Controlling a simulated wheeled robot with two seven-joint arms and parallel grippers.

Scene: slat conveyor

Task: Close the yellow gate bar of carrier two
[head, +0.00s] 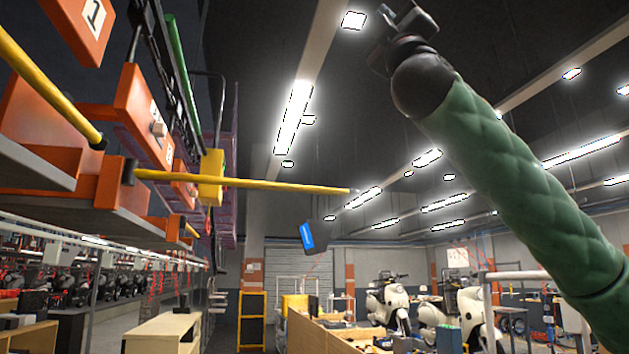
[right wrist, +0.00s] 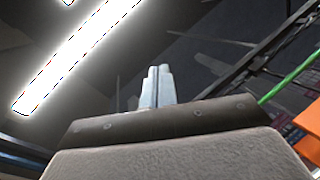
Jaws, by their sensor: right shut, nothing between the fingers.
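Orange carriers hang in a row at the left of the head view. The nearest has a plate (head: 92,14) reading 1, and the plate behind it (head: 155,115) is too oblique to read surely. A yellow gate bar (head: 280,185) sticks out level to the right from an orange post (head: 100,183), swung out into the open. Another yellow bar (head: 45,80) slants at upper left, nearer me. My right gripper (head: 403,14) is high, above and right of the level bar's tip, touching nothing. In the right wrist view its fingers (right wrist: 157,87) are together and empty. My left gripper is out of view.
A yellow block (head: 211,177) stands by the bar's middle. A dark box with a blue face (head: 308,237) hangs below the bar's tip. White scooters (head: 390,300) and benches stand far off. The air between my right arm and the bar is clear.

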